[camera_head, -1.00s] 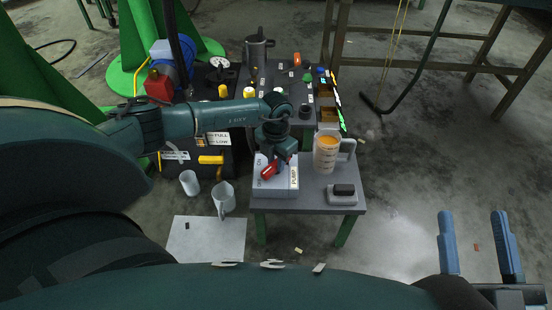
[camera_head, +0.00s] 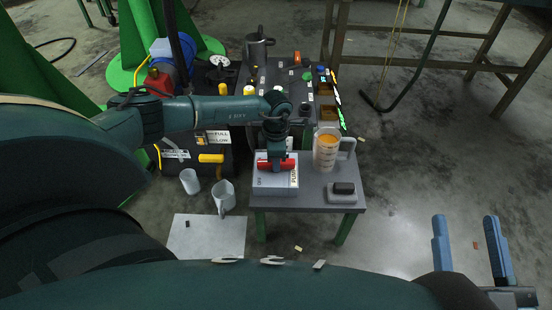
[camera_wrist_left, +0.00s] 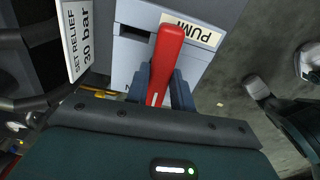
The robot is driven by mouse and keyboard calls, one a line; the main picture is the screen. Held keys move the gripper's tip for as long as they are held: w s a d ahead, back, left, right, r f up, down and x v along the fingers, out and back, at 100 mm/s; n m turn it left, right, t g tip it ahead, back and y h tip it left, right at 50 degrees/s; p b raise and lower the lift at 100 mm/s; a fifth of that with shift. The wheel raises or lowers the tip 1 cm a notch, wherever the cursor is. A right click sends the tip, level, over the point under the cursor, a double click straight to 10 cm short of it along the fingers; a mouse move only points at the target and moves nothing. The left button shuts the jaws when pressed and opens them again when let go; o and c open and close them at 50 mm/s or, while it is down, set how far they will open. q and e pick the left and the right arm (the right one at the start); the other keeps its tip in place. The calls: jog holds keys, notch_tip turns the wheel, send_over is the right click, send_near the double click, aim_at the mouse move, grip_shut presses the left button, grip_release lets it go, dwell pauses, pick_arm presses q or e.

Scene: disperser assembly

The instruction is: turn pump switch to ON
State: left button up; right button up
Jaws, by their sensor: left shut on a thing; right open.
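The pump switch is a red handle (camera_head: 289,163) on top of a light grey box (camera_head: 273,188) with a PUMP label (camera_head: 293,177). In the head view the handle lies crosswise, left to right. My left gripper (camera_head: 277,163) reaches down from above and is shut on the handle. In the left wrist view the red handle (camera_wrist_left: 168,50) runs up between the blue fingers (camera_wrist_left: 160,88), with the PUMP label (camera_wrist_left: 191,30) beside it. The lettering near the handle's ends is mostly hidden or too small to read. My right gripper (camera_head: 472,250) is open and empty at the lower right.
The box stands on a grey table (camera_head: 318,200). A jug of orange liquid (camera_head: 326,152) and a small device with a black top (camera_head: 343,190) stand to its right. White cups (camera_head: 223,197) stand to the left. A SET RELIEF sign (camera_wrist_left: 80,40) is close by.

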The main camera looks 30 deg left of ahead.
pick_arm(q)
jog(key=shift+m, duration=0.5)
pick_arm(e)
jog(key=shift+w+r, duration=0.15)
jog(key=shift+r, duration=0.15)
pick_arm(q)
jog(key=o, duration=1)
pick_arm(e)
jog(key=shift+f, duration=0.1)
pick_arm(q)
jog(key=shift+r, duration=0.15)
jog(key=shift+r+p, duration=0.3)
jog(key=shift+r, duration=0.05)
jog(key=shift+r+p, duration=2.3)
jog(key=shift+r, duration=3.85)
pick_arm(e)
jog(key=shift+s+d+f+n+h, duration=0.3)
jog(key=shift+d+h, duration=0.2)
jog(key=shift+h, duration=0.2)
jog(key=shift+f+g, duration=0.1)
jog(key=shift+g, duration=0.2)
